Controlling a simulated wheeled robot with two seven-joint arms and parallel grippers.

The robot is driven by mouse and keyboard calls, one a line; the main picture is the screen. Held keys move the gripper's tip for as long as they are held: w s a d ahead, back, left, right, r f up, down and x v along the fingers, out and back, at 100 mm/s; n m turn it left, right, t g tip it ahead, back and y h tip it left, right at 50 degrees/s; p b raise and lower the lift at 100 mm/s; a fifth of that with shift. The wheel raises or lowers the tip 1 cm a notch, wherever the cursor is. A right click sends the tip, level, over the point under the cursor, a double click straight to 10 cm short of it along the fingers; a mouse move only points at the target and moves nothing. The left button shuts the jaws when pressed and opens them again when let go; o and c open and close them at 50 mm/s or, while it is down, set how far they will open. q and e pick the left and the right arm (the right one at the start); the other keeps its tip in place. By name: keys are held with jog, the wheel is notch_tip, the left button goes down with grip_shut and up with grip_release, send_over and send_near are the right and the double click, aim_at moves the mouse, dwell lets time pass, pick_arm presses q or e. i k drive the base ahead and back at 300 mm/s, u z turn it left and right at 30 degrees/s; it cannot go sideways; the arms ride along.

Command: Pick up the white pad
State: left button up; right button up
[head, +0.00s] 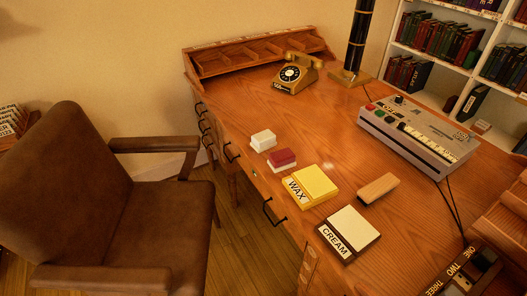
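The white pad (263,140) is a small white block lying near the left edge of the wooden desk. A dark red pad (282,159) of similar size lies just in front of it, with a small gap or contact that I cannot tell. A yellow box labelled WAX (311,186) and a cream-topped box labelled CREAM (348,231) lie further along the same edge. Neither of my grippers shows in the head view. Nothing covers the white pad.
A tan block (378,188) lies right of the yellow box. A grey keyed machine (418,136), a gold telephone (297,73) and a dark lamp column (356,45) stand behind. A brown armchair (110,215) stands left of the desk (330,110). The desk behind the white pad is clear.

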aim_at(265, 140)
jog(key=k, duration=1.3)
jog(key=u, duration=0.55)
jog(key=i, duration=0.7)
jog(key=u, duration=0.3)
